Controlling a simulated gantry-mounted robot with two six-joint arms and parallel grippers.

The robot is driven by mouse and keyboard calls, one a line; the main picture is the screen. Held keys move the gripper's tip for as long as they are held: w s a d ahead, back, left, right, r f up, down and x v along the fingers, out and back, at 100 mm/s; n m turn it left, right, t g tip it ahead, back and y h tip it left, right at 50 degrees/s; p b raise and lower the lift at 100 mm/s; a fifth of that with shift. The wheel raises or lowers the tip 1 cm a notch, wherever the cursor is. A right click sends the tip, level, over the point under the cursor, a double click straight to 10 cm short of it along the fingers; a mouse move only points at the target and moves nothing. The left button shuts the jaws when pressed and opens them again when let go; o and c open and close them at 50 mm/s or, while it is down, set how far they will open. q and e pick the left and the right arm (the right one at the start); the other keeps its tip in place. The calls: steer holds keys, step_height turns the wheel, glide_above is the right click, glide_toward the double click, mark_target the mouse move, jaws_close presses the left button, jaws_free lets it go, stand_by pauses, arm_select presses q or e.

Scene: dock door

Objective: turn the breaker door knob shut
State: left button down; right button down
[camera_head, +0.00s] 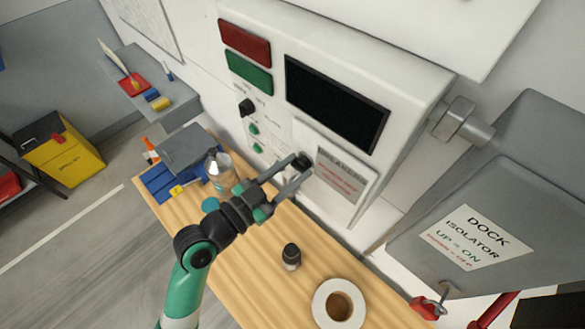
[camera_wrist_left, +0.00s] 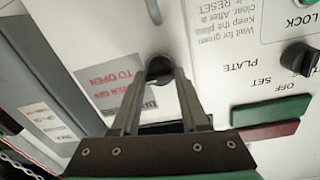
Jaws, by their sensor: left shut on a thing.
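The breaker door (camera_head: 338,199) is a pale panel low on the white control box, with a grey label reading "BREAKERS" and red print. It looks about flush with the box. Its small black knob (camera_head: 306,159) sits at the door's upper left edge. My left gripper (camera_head: 301,166) reaches up from below and is shut on the knob. In the left wrist view the two fingers (camera_wrist_left: 158,80) sit on either side of the black knob (camera_wrist_left: 158,66), partly hiding it. The knob's exact turn is hard to tell. My right gripper is not in view.
The control box carries red (camera_head: 245,42) and green (camera_head: 249,72) plates, a dark screen (camera_head: 336,103) and another black knob (camera_head: 246,107). On the wooden bench (camera_head: 262,287) stand a clear jar (camera_head: 220,172), a small dark bottle (camera_head: 291,257) and a tape roll (camera_head: 322,303). A grey isolator box (camera_head: 535,165) is at right.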

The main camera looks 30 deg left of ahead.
arm_select(q)
steer(key=n+p, duration=0.1)
steer(key=n, duration=0.3)
steer(key=shift+n, duration=0.3)
steer(key=n+p, duration=0.1)
steer(key=n, duration=0.3)
steer(key=shift+a+n+p, duration=0.1)
steer(key=shift+n+p, duration=0.2)
steer(key=shift+n, duration=0.1)
steer(key=shift+f+n+t+y+p, duration=0.2)
steer(key=shift+n+p, duration=0.8)
steer(key=shift+n, duration=1.3)
steer(key=shift+f+n+t+y+p, duration=0.15)
steer(key=shift+n+p, duration=0.85)
steer(key=shift+n, duration=1.3)
steer(key=c, duration=0.6)
jaws_free()
steer(key=shift+o, duration=0.8)
steer(key=shift+r, duration=0.15)
